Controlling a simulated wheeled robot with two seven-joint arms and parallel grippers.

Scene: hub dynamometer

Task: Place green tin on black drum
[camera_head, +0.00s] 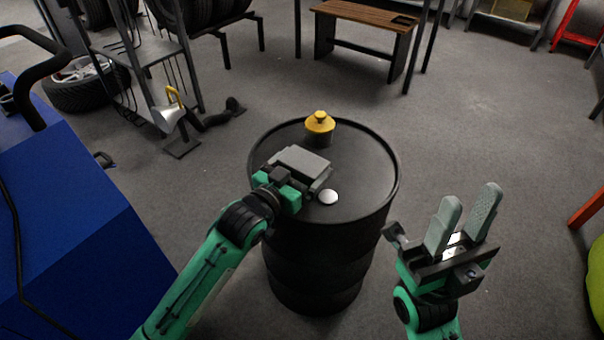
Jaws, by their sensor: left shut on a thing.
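The black drum (365,170) stands upright on the floor in the middle of the head view. My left gripper (312,168) is over the left part of the drum's top, its hand seen from behind. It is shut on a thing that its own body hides. I cannot make out a green tin anywhere; the green patches by this gripper are parts of my arm. My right gripper (464,216) is to the right of the drum, its two grey fingers spread apart and pointing up the picture, with no object seen held.
A yellow-topped dark container (319,124) stands at the drum top's far side. A small white disc (328,197) is on the drum's top near my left gripper. A blue cabinet (75,220) fills the left. A wooden bench (365,16) stands behind; floor between is clear.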

